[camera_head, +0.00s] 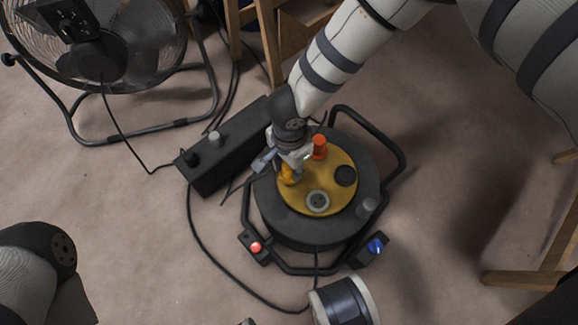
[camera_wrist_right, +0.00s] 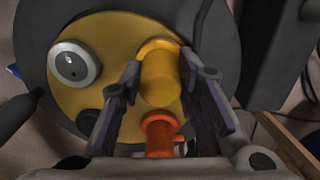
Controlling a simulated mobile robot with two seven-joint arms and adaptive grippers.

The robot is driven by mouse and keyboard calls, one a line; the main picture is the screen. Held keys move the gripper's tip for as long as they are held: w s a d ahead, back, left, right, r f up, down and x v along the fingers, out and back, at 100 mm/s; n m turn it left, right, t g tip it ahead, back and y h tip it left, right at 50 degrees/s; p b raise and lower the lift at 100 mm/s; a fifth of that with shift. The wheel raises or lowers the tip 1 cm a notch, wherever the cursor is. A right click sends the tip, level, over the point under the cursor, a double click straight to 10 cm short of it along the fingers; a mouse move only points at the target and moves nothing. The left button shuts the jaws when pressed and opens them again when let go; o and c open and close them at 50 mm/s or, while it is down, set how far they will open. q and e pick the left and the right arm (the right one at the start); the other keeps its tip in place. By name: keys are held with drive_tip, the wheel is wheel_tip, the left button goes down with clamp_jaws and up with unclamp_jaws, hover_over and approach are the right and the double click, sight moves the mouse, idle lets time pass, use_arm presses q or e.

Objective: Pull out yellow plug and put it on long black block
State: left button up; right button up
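The yellow plug (camera_wrist_right: 158,75) stands on the yellow disc (camera_wrist_right: 115,35) of a cable reel; in the head view the plug (camera_head: 287,175) is partly hidden by my right gripper (camera_head: 280,165). In the right wrist view the fingers of my right gripper (camera_wrist_right: 160,75) stand on either side of the plug, with narrow gaps showing; the gripper looks open. The long black block (camera_head: 234,150) lies on the floor left of the reel. A black piece (camera_head: 191,159) and a grey piece (camera_head: 215,138) stand on it. My left gripper cannot be made out.
An orange plug (camera_head: 320,147), black round piece (camera_head: 345,176) and grey socket (camera_head: 318,201) are on the disc near the gripper. The reel's black tube frame (camera_head: 398,150) surrounds it. Cables run over the floor. A fan (camera_head: 100,60) stands upper left; wooden legs (camera_head: 520,278) stand right.

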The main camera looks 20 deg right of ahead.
clamp_jaws()
drive_tip(key=shift+r+p, duration=1.7)
drive_tip(key=shift+r, duration=1.35)
